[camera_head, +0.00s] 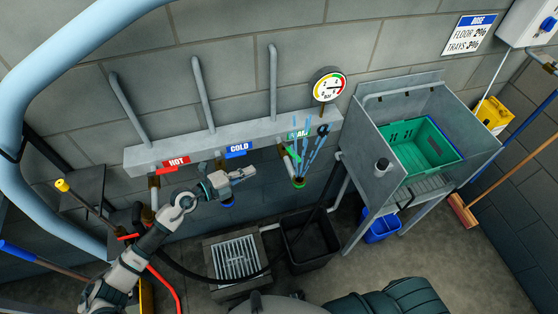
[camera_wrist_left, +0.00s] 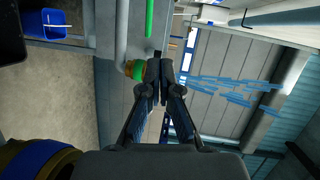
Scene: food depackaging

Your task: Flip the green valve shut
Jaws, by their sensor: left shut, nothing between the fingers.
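The green valve (camera_head: 294,156) is on the wall pipe under a green label, right of the hot and cold taps. Its lever slants in the head view; in the left wrist view a long green bar (camera_wrist_left: 150,17), likely its lever, stands at the top. The valve's outlet (camera_head: 299,182) has a green ring, and blue streaks show near it. My left gripper (camera_head: 248,172) is shut and empty, to the left of the valve, in front of the cold tap. In the left wrist view its fingertips (camera_wrist_left: 160,66) appear beside a green-and-orange fitting (camera_wrist_left: 136,69); contact cannot be told.
A red hot label (camera_head: 172,165) and blue cold label (camera_head: 236,150) mark the neighbouring taps. A pressure gauge (camera_head: 328,85) stands above right. A metal sink (camera_head: 366,142) holds a green crate (camera_head: 452,154). A black bin (camera_head: 309,250) and floor drain (camera_head: 237,258) lie below.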

